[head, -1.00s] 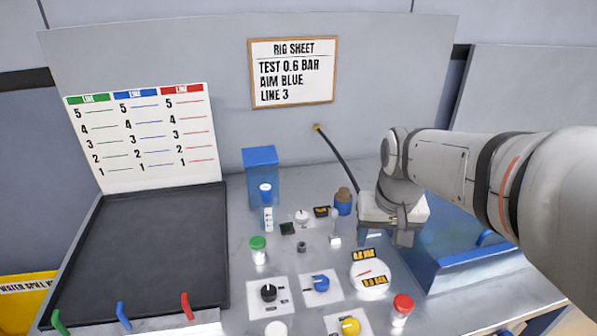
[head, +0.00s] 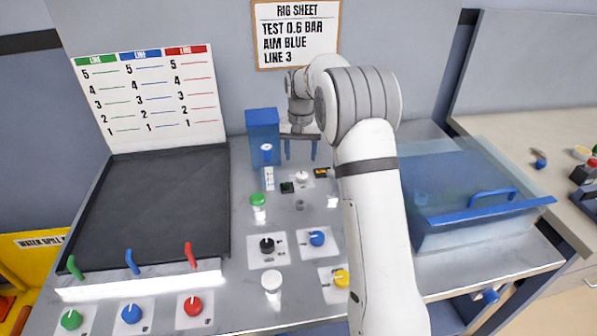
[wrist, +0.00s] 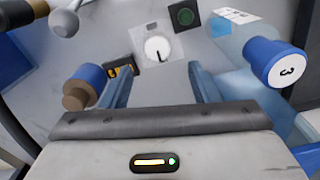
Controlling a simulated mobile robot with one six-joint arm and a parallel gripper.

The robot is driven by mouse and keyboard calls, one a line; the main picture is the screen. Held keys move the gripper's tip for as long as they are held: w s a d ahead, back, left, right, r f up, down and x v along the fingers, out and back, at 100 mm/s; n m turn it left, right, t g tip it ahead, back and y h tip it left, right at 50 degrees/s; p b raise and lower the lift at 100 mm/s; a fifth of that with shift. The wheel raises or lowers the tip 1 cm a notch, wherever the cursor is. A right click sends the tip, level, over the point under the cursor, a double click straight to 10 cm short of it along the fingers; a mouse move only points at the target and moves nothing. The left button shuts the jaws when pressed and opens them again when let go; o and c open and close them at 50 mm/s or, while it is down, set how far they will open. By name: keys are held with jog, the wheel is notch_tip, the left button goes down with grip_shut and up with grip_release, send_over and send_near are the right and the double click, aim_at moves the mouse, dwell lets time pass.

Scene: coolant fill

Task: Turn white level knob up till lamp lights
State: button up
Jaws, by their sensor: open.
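The white level knob (head: 302,177) sits on a small pale plate at the back middle of the bench. In the wrist view the knob (wrist: 157,49) shows a dark pointer mark, aimed down and slightly right in that picture. A square black lamp (head: 287,188) with a dark green face is beside it; in the wrist view the lamp (wrist: 185,16) looks unlit. My gripper (head: 300,150) is open and empty, with its blue fingers pointing down near the knob. In the wrist view the gripper (wrist: 160,82) has the knob beyond and between its fingertips, apart from both.
A blue tank (head: 263,130) stands just left of my gripper. A bottle with a blue cap marked 3 (wrist: 275,62) and a blue jar with a brown stopper (wrist: 85,85) flank the fingers. Black (head: 267,245), blue (head: 316,239) and yellow (head: 341,278) knobs lie nearer.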

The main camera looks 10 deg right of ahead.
aim_at(302, 174)
notch_tip(302, 174, down, 8)
jog(key=shift+d+r+p, duration=0.15)
jog(key=shift+r+p, duration=0.1)
jog(key=shift+p, duration=0.1)
